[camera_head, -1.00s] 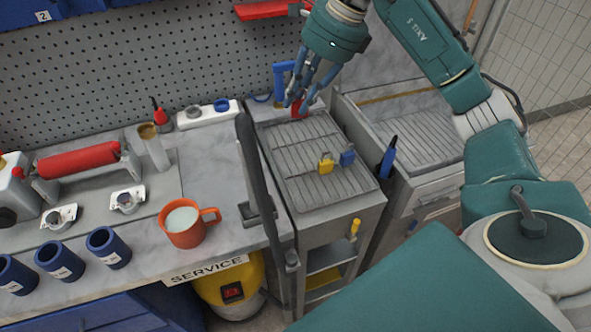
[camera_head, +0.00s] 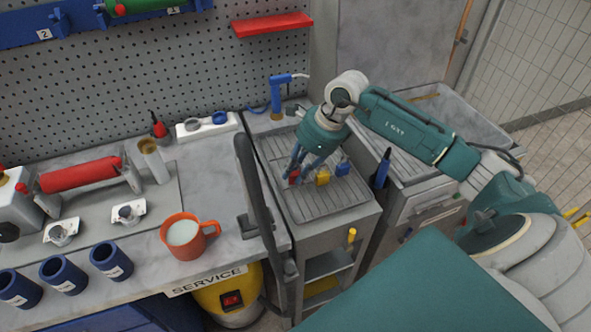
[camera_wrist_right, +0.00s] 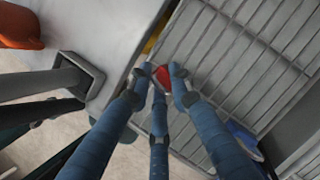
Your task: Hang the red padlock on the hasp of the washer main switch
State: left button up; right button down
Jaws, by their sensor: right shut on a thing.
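The red padlock (camera_head: 293,177) is between the fingertips of my right gripper (camera_head: 302,172), which is shut on it. It hangs over the left part of the wire rack, beside the yellow padlock. In the right wrist view the red padlock (camera_wrist_right: 163,77) shows between the blue fingers (camera_wrist_right: 162,80), partly covered; its shackle is hard to make out. I cannot make out the washer main switch or its hasp in these views. My left gripper is not in view.
A yellow padlock (camera_head: 322,177) and a blue padlock (camera_head: 343,169) are on the rack (camera_head: 325,207), close to my fingers. A dark upright bar (camera_head: 262,200) stands at the rack's left. An orange mug (camera_head: 186,236) stands on the bench. A blue-handled tool (camera_head: 383,168) is at the right.

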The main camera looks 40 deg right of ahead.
jog(key=shift+f, duration=0.35)
jog(key=shift+f, duration=0.15)
jog(key=c, duration=1.6)
grip_release()
jog(key=shift+o, duration=0.2)
